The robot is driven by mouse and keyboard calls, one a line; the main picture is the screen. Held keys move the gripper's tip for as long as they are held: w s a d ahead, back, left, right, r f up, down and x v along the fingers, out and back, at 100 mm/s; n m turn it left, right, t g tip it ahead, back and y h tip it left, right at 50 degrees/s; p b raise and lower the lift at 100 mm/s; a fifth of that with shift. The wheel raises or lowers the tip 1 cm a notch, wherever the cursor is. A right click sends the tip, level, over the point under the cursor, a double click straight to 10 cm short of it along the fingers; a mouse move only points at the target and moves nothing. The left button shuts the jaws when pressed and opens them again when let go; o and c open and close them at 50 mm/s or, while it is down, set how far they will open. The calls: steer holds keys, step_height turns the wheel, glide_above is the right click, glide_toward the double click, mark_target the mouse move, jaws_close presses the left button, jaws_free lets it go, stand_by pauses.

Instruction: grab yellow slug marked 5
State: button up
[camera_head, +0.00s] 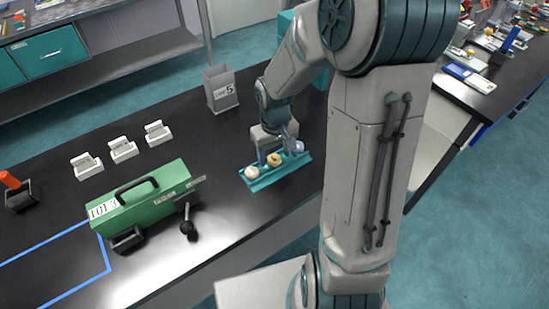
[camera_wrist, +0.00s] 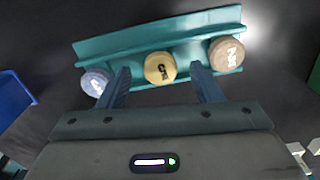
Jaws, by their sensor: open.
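The yellow slug (camera_wrist: 160,68) is a short round piece with a dark mark that looks like a 5 seen at an angle. It sits in the middle of a teal rack (camera_wrist: 105,46), between a beige slug (camera_wrist: 226,54) and a pale blue-grey slug (camera_wrist: 95,82). My gripper (camera_wrist: 160,84) is open over the rack, one finger on each side of the yellow slug, with gaps to both fingers. In the head view the yellow slug (camera_head: 274,160) shows on the rack (camera_head: 262,183), just beside my gripper (camera_head: 277,142).
A green machine marked LOT 3 (camera_head: 150,198) with a black handle stands left of the rack. Several white holders (camera_head: 122,149) sit behind it. A grey bin marked 5 (camera_head: 220,90) stands behind the rack. The black table between them is clear.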

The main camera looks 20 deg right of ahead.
steer(key=shift+f, duration=0.4)
steer(key=c, duration=1.1)
steer(key=shift+o, duration=0.2)
